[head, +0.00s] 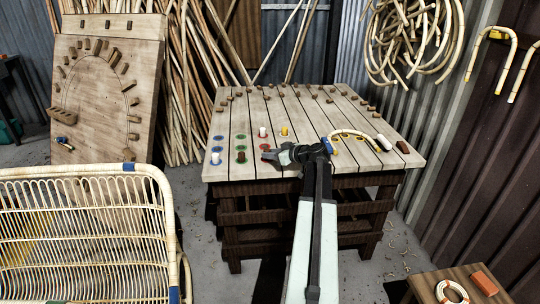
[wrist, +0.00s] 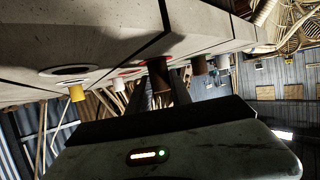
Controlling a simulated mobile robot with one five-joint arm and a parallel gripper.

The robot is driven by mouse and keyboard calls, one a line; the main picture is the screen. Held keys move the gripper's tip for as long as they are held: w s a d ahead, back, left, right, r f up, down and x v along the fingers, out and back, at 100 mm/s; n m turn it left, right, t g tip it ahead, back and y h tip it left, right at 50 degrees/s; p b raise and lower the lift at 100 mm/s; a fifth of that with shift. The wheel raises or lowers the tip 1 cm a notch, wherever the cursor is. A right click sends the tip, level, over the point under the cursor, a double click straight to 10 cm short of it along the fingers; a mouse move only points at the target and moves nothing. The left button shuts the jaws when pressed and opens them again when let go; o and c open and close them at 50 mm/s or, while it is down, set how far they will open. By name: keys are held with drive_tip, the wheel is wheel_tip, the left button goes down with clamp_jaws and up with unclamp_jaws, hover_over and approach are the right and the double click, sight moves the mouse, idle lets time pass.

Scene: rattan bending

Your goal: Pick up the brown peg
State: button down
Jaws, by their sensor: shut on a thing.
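My gripper (head: 271,155) is at the front of the slatted table, over a red ring (head: 265,147). In the wrist view, where the table appears above, a brown peg (wrist: 160,77) stands in the middle between my jaws, and they are shut on it. Its end is close to the tabletop; I cannot tell whether it touches.
A white peg (head: 215,158) stands on a blue ring at left. Behind my gripper are another white peg (head: 263,131) and a yellow peg (head: 284,131). A bent cane (head: 355,132) lies to the right. Several small blocks (head: 285,87) stand along the table's back.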

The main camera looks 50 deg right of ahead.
wheel_tip(320, 180, up, 3)
drive_tip(key=shift+r+p, duration=0.1)
drive_tip(key=shift+p, duration=1.1)
drive_tip(key=s+a, duration=0.3)
drive_tip(key=s, duration=0.4)
drive_tip(key=s+a, duration=0.4)
drive_tip(key=s, duration=0.3)
drive_tip(key=shift+s+r+p, duration=0.2)
drive_tip(key=shift+r+p, duration=0.25)
